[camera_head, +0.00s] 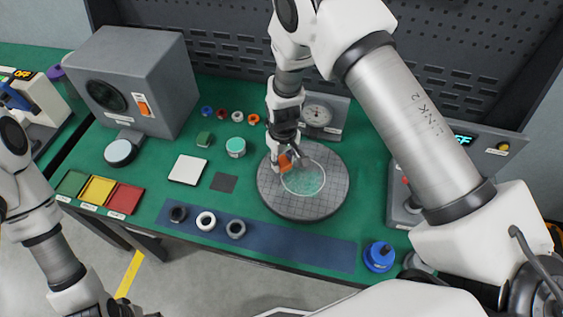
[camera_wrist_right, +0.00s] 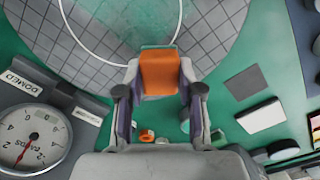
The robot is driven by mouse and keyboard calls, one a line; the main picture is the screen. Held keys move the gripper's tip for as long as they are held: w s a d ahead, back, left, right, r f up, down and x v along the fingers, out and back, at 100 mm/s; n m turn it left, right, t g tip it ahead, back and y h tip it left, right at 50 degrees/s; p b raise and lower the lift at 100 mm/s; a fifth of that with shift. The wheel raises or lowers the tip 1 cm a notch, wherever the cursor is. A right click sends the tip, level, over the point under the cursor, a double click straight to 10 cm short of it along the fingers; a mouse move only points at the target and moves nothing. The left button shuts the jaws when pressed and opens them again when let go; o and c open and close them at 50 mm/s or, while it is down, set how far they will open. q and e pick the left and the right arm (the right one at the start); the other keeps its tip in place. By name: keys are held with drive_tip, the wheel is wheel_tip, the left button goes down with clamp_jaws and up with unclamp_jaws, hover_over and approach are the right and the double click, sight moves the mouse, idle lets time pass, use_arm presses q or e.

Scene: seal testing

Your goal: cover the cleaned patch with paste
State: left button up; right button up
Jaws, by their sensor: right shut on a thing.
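My right gripper (camera_head: 281,160) is shut on an orange tool (camera_head: 286,163), which also shows between its fingers in the wrist view (camera_wrist_right: 159,72). It is over the left edge of a patch (camera_head: 308,180) ringed in white on the round grey gridded plate (camera_head: 285,205). The patch has a speckled teal layer over much of it, and the wrist view shows part of this patch (camera_wrist_right: 140,20) at the top. The tool's working end is hidden, so I cannot tell whether it touches. A small pot with a teal top (camera_head: 236,147) stands left of the plate.
A dial gauge (camera_head: 318,115) stands just behind the plate. A white square (camera_head: 188,169) and a dark square (camera_head: 224,182) lie to the left. Several rings rest on the blue mat (camera_head: 290,245) in front. A blue-capped item (camera_head: 379,257) stands front right.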

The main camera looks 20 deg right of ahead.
sight(285, 161)
drive_tip(key=shift+s+d+r+p, duration=0.15)
drive_tip(key=shift+r+p, duration=0.15)
drive_tip(key=shift+r, duration=0.25)
drive_tip(key=shift+s+d+r+p, duration=0.15)
drive_tip(key=shift+r+p, duration=0.1)
drive_tip(key=shift+r, duration=0.3)
drive_tip(key=shift+r+p, duration=0.3)
drive_tip(key=shift+r, duration=0.1)
drive_tip(key=shift+w+a+r+p, duration=0.1)
drive_tip(key=shift+r+p, duration=0.3)
drive_tip(key=shift+r, duration=0.1)
drive_tip(key=shift+w+a+r+p, duration=0.1)
drive_tip(key=shift+r+p, duration=0.3)
drive_tip(key=shift+r, duration=0.1)
drive_tip(key=shift+s+d+r, duration=0.1)
drive_tip(key=shift+s+r, duration=0.05)
drive_tip(key=shift+r, duration=0.25)
use_arm(q)
drive_tip(key=r, duration=0.4)
drive_tip(key=shift+s+a+r, duration=0.2)
drive_tip(key=shift+s, duration=0.15)
drive_tip(key=shift+w, duration=0.1)
use_arm(e)
drive_tip(key=shift+f, duration=0.1)
